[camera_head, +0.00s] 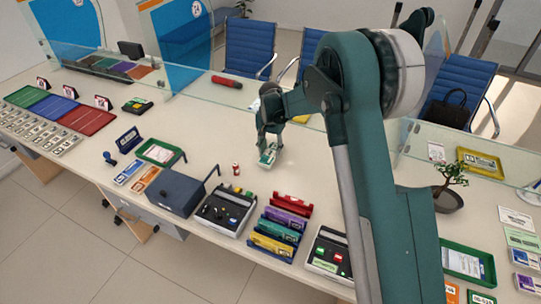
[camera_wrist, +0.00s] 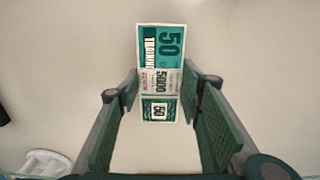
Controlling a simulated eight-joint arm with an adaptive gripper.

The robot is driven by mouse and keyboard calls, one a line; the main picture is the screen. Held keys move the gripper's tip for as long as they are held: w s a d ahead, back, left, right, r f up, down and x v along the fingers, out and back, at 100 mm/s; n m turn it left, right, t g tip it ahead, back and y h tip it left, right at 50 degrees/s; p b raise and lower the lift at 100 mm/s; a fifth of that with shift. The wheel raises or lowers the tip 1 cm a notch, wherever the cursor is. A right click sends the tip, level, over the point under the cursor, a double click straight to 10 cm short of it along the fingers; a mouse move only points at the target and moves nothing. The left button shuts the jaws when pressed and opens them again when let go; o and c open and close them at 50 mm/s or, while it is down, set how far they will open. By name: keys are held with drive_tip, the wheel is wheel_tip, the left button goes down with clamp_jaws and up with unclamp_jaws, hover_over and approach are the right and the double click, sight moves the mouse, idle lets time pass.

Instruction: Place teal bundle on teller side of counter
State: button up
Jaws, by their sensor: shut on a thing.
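The teal bundle (camera_head: 268,156) is a banknote stack with a white band. It also shows in the wrist view (camera_wrist: 162,45), marked 50 and 5000. My gripper (camera_head: 269,146) is shut on the bundle; in the wrist view its two green fingers (camera_wrist: 161,78) flank the bundle's sides. The bundle is at the middle of the pale counter (camera_head: 310,170), on the near side of the glass screen. I cannot tell whether it touches the counter top.
The glass screen (camera_head: 215,103) runs along the counter behind my gripper. A small red-capped item (camera_head: 236,169), a dark blue box (camera_head: 176,191), a grey machine (camera_head: 224,211) and a rack of coloured bundles (camera_head: 280,228) stand nearer.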

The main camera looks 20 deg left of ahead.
sight(271, 153)
drive_tip(key=shift+f, duration=1.05)
drive_tip(key=shift+f, duration=0.2)
drive_tip(key=o, duration=0.9)
drive_tip(key=shift+r, duration=0.15)
wheel_tip(271, 153, up, 12)
drive_tip(key=shift+r+p, duration=0.1)
drive_tip(key=shift+p, duration=0.5)
drive_tip(key=shift+d, duration=0.1)
